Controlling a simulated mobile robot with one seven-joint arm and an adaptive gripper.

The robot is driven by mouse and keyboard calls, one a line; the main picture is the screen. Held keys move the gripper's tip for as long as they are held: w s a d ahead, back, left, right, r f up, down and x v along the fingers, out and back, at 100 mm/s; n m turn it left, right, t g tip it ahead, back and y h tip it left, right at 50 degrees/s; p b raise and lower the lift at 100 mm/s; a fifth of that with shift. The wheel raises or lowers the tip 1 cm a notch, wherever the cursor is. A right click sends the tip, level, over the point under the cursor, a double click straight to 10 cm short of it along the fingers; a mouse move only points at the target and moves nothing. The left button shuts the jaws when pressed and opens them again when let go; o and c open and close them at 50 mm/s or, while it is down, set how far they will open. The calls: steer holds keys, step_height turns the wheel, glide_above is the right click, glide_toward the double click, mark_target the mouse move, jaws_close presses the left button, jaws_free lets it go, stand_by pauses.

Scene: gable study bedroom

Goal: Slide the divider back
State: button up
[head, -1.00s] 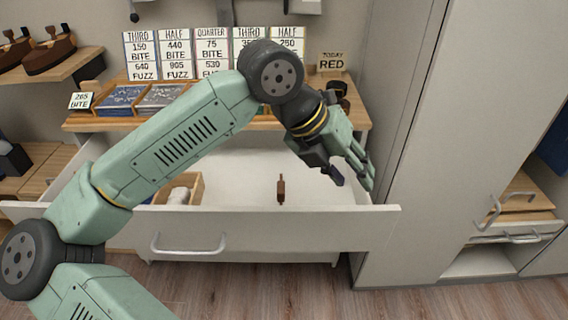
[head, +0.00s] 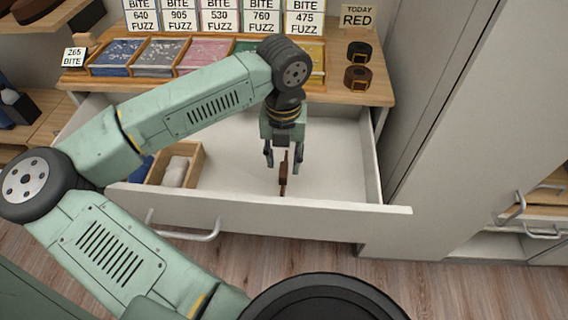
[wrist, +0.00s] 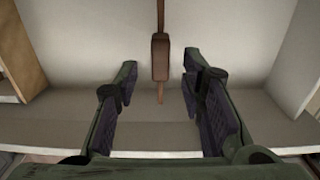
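The open white drawer (head: 345,211) holds a slim brown divider (head: 283,178) with a thicker block part, standing near the drawer's front wall. In the wrist view the divider (wrist: 160,57) is a narrow brown strip with a block and a short thin end. My gripper (head: 284,158) points down into the drawer above the divider. In the wrist view my gripper (wrist: 158,80) has its fingers spread, one on each side of the divider's block, with gaps on both sides. Nothing is held. The divider's far end is cut off in the wrist view and hidden behind my gripper in the head view.
A small wooden box (head: 195,160) with a white roll (head: 175,171) sits on the drawer's left side. The drawer floor right of my gripper is bare. The desk (head: 370,92) above carries coloured trays and two dark rolls. A tall cabinet (head: 455,120) stands at the right.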

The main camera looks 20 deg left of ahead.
mark_target(284, 169)
steer(key=shift+f+p, duration=0.35)
steer(key=shift+f, duration=1.75)
steer(key=shift+c, duration=0.2)
jaws_close()
